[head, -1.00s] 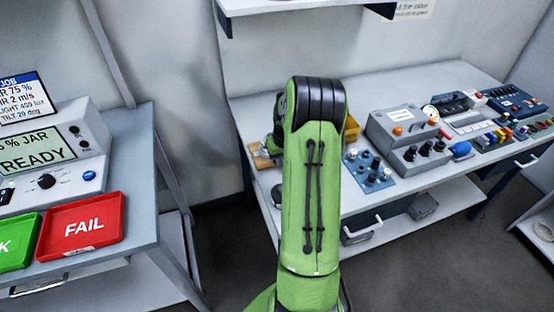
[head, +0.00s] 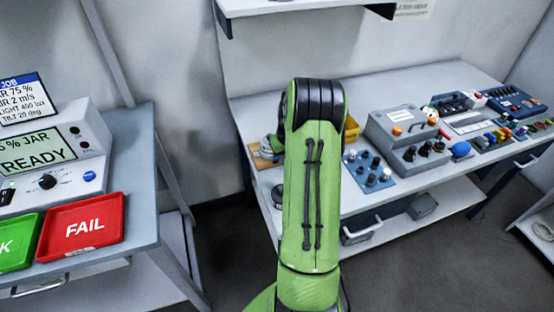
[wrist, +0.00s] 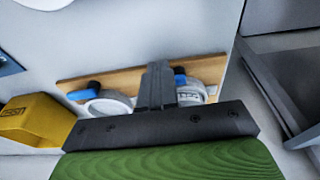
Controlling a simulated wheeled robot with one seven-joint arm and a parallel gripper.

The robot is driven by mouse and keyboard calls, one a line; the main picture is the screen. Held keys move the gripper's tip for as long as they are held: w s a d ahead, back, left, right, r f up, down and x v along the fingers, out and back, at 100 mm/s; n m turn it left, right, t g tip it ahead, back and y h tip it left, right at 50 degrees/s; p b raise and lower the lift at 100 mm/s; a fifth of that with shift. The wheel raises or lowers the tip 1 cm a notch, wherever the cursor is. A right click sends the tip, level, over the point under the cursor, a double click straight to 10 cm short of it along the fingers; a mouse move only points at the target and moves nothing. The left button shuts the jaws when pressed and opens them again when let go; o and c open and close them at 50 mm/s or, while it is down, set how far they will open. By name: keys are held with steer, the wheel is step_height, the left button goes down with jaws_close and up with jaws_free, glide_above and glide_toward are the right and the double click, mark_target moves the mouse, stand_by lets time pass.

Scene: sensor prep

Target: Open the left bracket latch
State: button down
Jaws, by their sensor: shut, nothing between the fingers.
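A wooden board (wrist: 125,78) lies on the table in the wrist view, with two blue latch parts, one at left (wrist: 82,94) and one at right (wrist: 180,80). A round whitish piece sits by each, at left (wrist: 105,103) and at right (wrist: 190,93). My gripper (wrist: 156,70) is shut and empty, its fingers over the board between the two, nearer the right one. It partly covers the right round piece; I cannot tell whether it touches. In the head view a corner of the board (head: 262,161) shows; my arm hides the gripper and latches.
A blue plate with knobs (head: 370,170) and a grey control box (head: 405,130) stand further right on the table. A red FAIL tray (head: 80,227) is on the left table. A shelf (head: 300,5) hangs above.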

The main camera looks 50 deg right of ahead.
step_height(320, 180, up, 6)
steer(key=p, duration=0.4)
steer(key=shift+s+a, duration=0.2)
steer(key=shift+s, duration=0.05)
stand_by(0.5)
